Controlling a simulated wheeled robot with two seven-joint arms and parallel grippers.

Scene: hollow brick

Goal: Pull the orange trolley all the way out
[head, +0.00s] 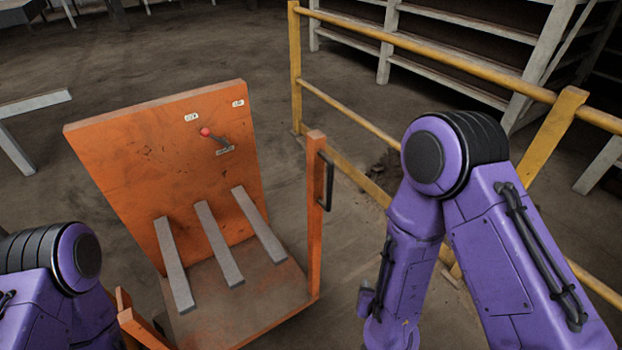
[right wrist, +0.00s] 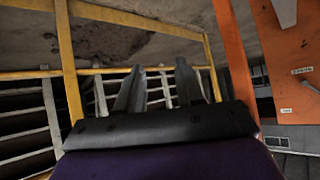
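The orange trolley (head: 125,165) stands left of centre in the head view. It has a tall orange back panel, a flat base with three grey bars, and a short orange post (head: 315,220) with a dark handle (head: 328,182) at the right corner. Its left front corner is partly hidden by my left arm. In the right wrist view, my right gripper (right wrist: 158,78) is open, with two grey fingers apart and nothing between them. An orange upright part (right wrist: 236,65) shows to its right, apart from it. My left gripper is not in view.
A yellow railing (head: 430,50) runs along the right, close to my right arm, and also shows behind the fingers in the right wrist view (right wrist: 68,70). Grey shelving (head: 385,45) stands behind it. A grey frame (head: 35,103) is at the far left. Bare floor lies behind the trolley.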

